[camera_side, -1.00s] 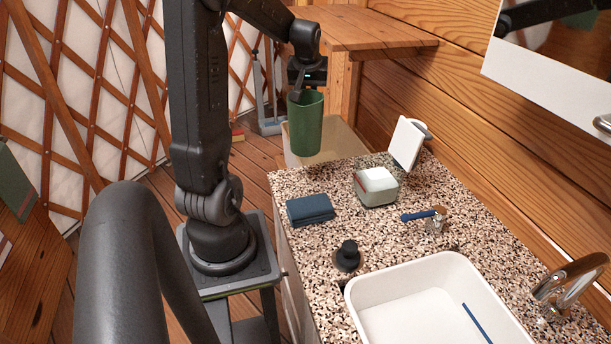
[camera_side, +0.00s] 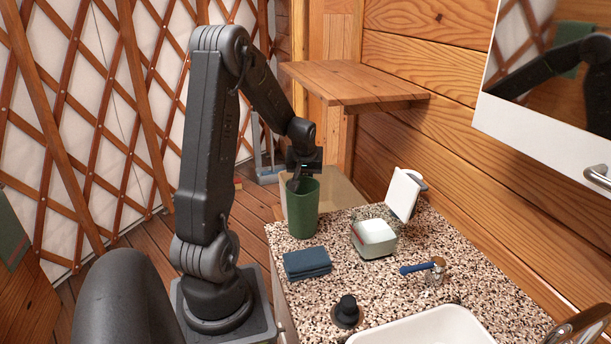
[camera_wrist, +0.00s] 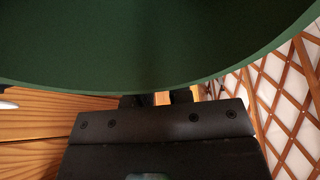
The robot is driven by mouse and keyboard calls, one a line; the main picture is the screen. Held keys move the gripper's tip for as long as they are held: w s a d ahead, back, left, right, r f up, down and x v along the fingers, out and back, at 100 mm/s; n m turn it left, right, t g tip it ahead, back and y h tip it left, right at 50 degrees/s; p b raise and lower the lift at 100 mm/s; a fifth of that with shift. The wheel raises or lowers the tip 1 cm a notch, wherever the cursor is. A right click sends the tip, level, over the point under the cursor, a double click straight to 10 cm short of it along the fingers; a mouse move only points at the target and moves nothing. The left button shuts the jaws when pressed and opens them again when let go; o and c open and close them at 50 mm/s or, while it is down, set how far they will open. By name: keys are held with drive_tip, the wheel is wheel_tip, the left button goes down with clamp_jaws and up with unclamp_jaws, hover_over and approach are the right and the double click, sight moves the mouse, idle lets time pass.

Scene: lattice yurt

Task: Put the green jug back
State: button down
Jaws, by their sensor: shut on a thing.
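The green jug (camera_side: 303,210) is upright at the back left corner of the speckled counter (camera_side: 345,270). Its base is at or just above the counter top; I cannot tell whether it touches. My gripper (camera_side: 297,182) is shut on the jug's rim from above and behind. In the wrist view the jug (camera_wrist: 150,45) fills the top of the picture, and my gripper (camera_wrist: 158,98) reaches its lower edge, with the fingertips mostly hidden.
A folded blue cloth (camera_side: 307,263) lies in front of the jug. A glass box with white contents (camera_side: 374,238) stands to its right, with a white panel (camera_side: 404,193) behind. A black stopper (camera_side: 347,312), a blue-handled tool (camera_side: 424,268) and a white basin (camera_side: 430,330) are nearer. A wooden shelf (camera_side: 350,82) is above.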

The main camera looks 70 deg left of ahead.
drive_tip(key=shift+f, duration=0.1)
drive_tip(key=c, duration=1.1)
unclamp_jaws()
drive_tip(key=shift+o, duration=0.2)
drive_tip(key=v, duration=1.2)
drive_tip(key=w+d+r+m+t, duration=0.1)
drive_tip(key=d+m, duration=0.1)
drive_tip(key=d, duration=0.5)
drive_tip(key=d+r+m+t+h, duration=0.1)
drive_tip(key=d+r+m, duration=0.15)
drive_tip(key=d, duration=0.35)
drive_tip(key=w+d+r+m+t, duration=0.1)
drive_tip(key=d+m, duration=0.2)
drive_tip(key=d, duration=0.4)
drive_tip(key=s+d+m+h, duration=0.3)
drive_tip(key=s+d+m, duration=0.3)
drive_tip(key=d, duration=0.7)
drive_tip(key=shift+s+f+t, duration=0.35)
drive_tip(key=shift+s+t, duration=0.05)
drive_tip(key=shift+s, duration=0.2)
